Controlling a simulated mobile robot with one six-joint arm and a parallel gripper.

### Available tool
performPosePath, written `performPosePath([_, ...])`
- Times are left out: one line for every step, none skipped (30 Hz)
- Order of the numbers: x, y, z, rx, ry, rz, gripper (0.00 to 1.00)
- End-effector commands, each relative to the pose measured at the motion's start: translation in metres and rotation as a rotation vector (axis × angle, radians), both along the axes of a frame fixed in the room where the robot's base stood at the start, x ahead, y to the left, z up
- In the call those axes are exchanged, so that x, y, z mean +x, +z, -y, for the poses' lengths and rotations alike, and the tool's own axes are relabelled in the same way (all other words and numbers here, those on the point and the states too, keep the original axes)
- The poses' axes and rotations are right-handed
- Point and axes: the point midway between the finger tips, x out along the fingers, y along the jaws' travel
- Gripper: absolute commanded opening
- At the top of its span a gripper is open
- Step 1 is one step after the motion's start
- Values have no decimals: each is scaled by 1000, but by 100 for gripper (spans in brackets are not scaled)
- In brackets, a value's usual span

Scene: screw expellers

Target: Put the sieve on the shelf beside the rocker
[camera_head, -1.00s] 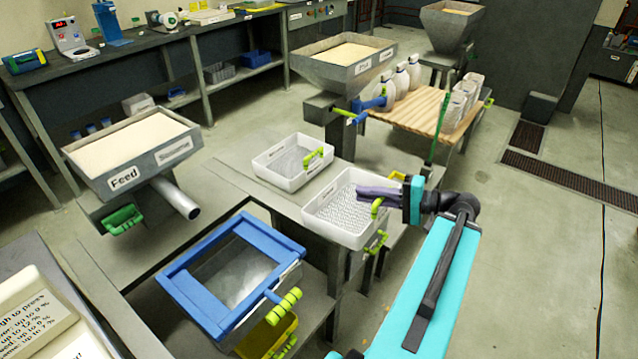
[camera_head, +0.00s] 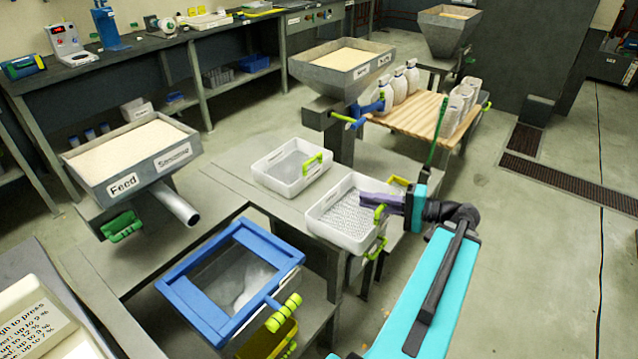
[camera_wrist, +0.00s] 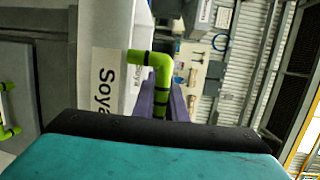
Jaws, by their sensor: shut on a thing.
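The sieve, a white tray with a mesh floor (camera_head: 340,222), is at the middle of the head view, at the right end of the grey bench. My gripper (camera_head: 378,203), with purple fingers, is shut on its green handle at the right side. In the wrist view the handle (camera_wrist: 164,75) is between the fingers, beside a white wall labelled "Soya" (camera_wrist: 103,80). I cannot tell whether the tray touches the bench. A blue frame with a clear panel and green handle (camera_head: 180,282), perhaps the rocker, stands lower left.
A second white tray (camera_head: 262,177) sits on the bench behind the sieve. The Feed hopper (camera_head: 150,172) is at left, another hopper (camera_head: 335,88) behind. A wooden table (camera_head: 412,123) holds white bottles. A yellow bin (camera_head: 268,340) is under the blue frame.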

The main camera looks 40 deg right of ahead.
Motion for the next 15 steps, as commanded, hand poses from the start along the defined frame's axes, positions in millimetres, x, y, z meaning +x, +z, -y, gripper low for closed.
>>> performPosePath([1,5,0,3,-1,3,0])
performPosePath([2,4,0,3,-1,4,0])
performPosePath([2,4,0,4,-2,6,0])
performPosePath([3,4,0,4,-3,7,0])
performPosePath([3,4,-1,4,-3,8,0])
performPosePath([4,3,-1,5,-4,10,0])
performPosePath([4,3,-1,5,-4,11,0])
performPosePath([4,3,-2,5,-4,12,0])
performPosePath([5,3,-3,6,-4,14,0])
performPosePath([6,2,-4,6,-4,15,0])
performPosePath([6,3,-4,6,-4,16,0])
performPosePath([7,2,-5,6,-5,17,0])
performPosePath([7,2,-6,6,-5,18,0])
performPosePath([7,2,-6,7,-6,19,0])
performPosePath([8,2,-7,6,-6,20,0])
